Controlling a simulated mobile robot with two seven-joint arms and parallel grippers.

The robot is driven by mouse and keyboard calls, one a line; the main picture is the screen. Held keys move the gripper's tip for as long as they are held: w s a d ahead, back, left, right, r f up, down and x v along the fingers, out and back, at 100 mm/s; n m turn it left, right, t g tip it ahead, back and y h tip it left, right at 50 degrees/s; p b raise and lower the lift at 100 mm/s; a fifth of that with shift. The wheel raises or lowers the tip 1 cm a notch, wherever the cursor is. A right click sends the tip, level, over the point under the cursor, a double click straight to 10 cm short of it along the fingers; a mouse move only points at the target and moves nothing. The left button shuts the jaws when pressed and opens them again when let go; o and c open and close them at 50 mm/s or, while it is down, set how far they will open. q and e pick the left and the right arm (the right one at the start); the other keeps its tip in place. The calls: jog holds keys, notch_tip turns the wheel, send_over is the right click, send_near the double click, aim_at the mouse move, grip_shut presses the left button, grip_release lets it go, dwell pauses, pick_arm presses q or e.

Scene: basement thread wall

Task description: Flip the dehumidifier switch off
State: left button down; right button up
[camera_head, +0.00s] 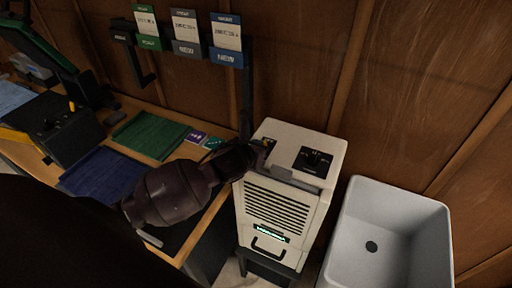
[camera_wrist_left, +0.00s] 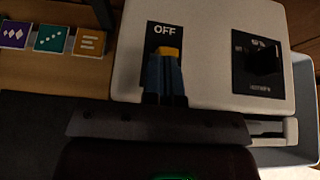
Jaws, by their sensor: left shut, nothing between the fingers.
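The cream dehumidifier (camera_head: 325,150) stands between the workbench and the sink. Its top also shows in the left wrist view (camera_wrist_left: 210,35). The switch (camera_wrist_left: 168,51) has a yellow-orange part on a black plate marked OFF at its far end. In the head view it is a small yellow spot (camera_head: 268,142), partly hidden. My left gripper (camera_wrist_left: 166,75) is shut and empty, its fingers over the switch plate just short of the yellow part. The fingers hide the lower plate, and I cannot tell whether they touch the switch or its position. My right gripper is not in view.
A black dial panel (camera_head: 313,160) sits right of the switch. A white sink (camera_head: 385,225) stands to the right. The workbench at left holds green cloth (camera_head: 150,134), blue cloth (camera_head: 101,175) and small cards (camera_head: 196,136). A dark upright post (camera_head: 246,95) stands behind the left gripper.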

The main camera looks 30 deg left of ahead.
pick_arm(q)
jog(key=shift+w+r+g, duration=0.25)
jog(key=shift+r+g, duration=0.05)
jog(key=shift+g, duration=0.3)
jog(key=shift+w+a+r+g, duration=0.1)
jog(key=shift+w+r+g, duration=0.2)
jog(key=shift+g, duration=0.35)
jog(key=shift+w+r+g, duration=0.15)
jog(key=shift+w+g, duration=0.2)
jog(key=shift+g, duration=0.3)
jog(key=shift+w+g, duration=0.3)
jog(key=shift+g, duration=0.4)
jog(key=shift+w+r, duration=0.1)
jog(key=shift+w, duration=0.2)
jog(key=shift+r, duration=0.2)
jog(key=shift+r, duration=0.6)
